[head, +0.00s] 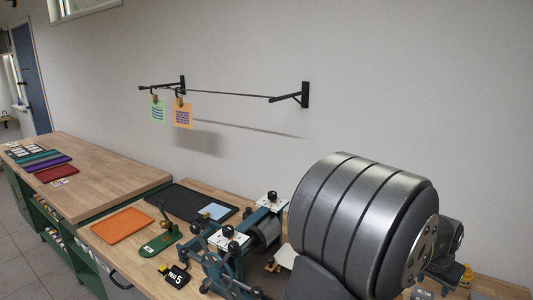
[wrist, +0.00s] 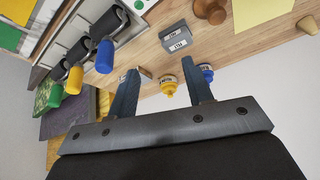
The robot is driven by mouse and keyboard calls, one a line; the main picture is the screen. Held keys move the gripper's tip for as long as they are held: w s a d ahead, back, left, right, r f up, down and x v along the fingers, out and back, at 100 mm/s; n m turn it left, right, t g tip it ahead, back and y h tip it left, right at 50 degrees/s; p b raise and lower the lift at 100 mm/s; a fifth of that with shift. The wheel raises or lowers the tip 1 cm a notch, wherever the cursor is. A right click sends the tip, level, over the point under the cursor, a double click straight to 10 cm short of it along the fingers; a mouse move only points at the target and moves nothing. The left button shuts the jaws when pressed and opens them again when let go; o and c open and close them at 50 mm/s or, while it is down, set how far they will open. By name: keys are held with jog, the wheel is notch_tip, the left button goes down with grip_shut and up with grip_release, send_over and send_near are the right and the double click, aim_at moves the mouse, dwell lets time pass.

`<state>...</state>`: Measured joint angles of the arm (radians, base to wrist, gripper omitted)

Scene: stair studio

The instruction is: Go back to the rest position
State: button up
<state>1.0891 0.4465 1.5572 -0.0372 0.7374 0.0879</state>
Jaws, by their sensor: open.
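My gripper (wrist: 160,67) shows in the wrist view with its two blue-grey fingers spread apart. It is open, and nothing is held between the fingers. A yellow bottle (wrist: 168,84) and a blue-capped bottle (wrist: 206,72) stand on the bench beyond the fingers, the blue one partly hidden by the right finger. In the head view my arm's large grey link covers the right foreground, and the gripper itself does not show there.
A press (head: 235,250) stands on the bench near my arm. Left of it are a green stand (head: 160,243), an orange tray (head: 122,225) and a black mat (head: 185,202). Two cards hang from a wall rod (head: 225,93). Rollers with coloured handles (wrist: 105,57) show in the wrist view.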

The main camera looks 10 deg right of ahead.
jog(key=w+a+r+n+t+y, duration=0.15)
jog(key=w+a+r, duration=0.25)
jog(key=w+a, duration=0.5)
jog(key=w+a+r+n, duration=0.3)
jog(key=w+a, duration=0.3)
jog(key=w, duration=0.4)
jog(key=w+a+r+n, duration=0.1)
jog(key=w+a+r, duration=0.1)
jog(key=w+a, duration=0.2)
jog(key=w+a+r+n+y, duration=0.1)
jog(key=w+a+r+n, duration=0.1)
jog(key=a, duration=0.9)
jog(key=w+a+r+n+t, duration=0.1)
jog(key=w+a+r+n, duration=0.1)
jog(key=w+a, duration=0.3)
jog(key=shift+w+a, duration=0.2)
jog(key=shift+a, duration=0.65)
jog(key=shift+w+a, duration=0.15)
jog(key=shift+a, duration=0.65)
jog(key=shift+d, duration=0.1)
